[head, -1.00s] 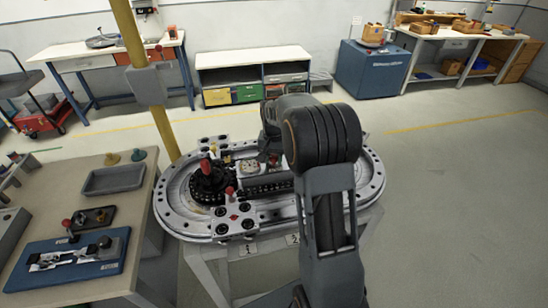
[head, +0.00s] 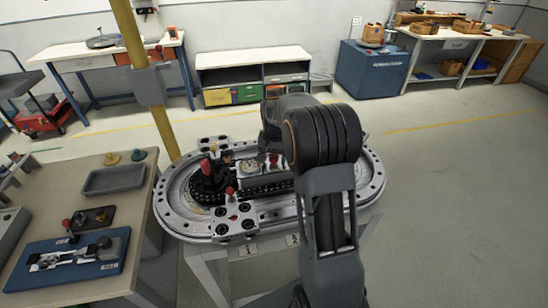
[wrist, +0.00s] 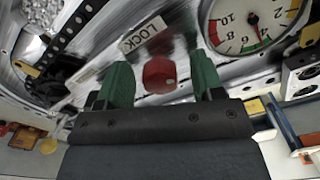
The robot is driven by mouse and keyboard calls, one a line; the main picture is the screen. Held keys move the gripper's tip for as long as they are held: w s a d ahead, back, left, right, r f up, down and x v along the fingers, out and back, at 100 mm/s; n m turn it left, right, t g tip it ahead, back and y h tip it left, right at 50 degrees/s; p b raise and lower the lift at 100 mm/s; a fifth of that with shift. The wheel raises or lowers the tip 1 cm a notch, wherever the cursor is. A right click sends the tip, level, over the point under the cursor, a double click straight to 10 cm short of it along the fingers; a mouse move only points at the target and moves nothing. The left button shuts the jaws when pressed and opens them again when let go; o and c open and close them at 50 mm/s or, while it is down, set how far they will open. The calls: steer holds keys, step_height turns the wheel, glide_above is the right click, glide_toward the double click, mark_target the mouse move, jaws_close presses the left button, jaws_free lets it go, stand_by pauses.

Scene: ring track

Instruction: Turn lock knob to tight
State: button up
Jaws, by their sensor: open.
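The lock knob (wrist: 159,75) is a round red knob with a small pale mark on its face. It shows in the wrist view beside a white plate reading LOCK (wrist: 143,34). My gripper (wrist: 159,64) is open, with one green finger on each side of the knob. I cannot tell whether either finger touches it. A dial gauge (wrist: 247,20) with a red and green scale lies to the upper right in the wrist view. In the head view I cannot make out the lock knob or the fingers behind my arm.
The oval ring track (head: 173,214) carries a black post with a red handle (head: 205,167) and a small red-topped lever (head: 229,190). A bench with a grey tray (head: 114,179) and blue fixture (head: 40,274) stands left. A yellow pole (head: 166,130) rises behind.

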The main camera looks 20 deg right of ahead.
mark_target(274, 156)
step_height(274, 156, up, 14)
stand_by(0.6)
steer(key=shift+d+f, duration=0.1)
stand_by(0.6)
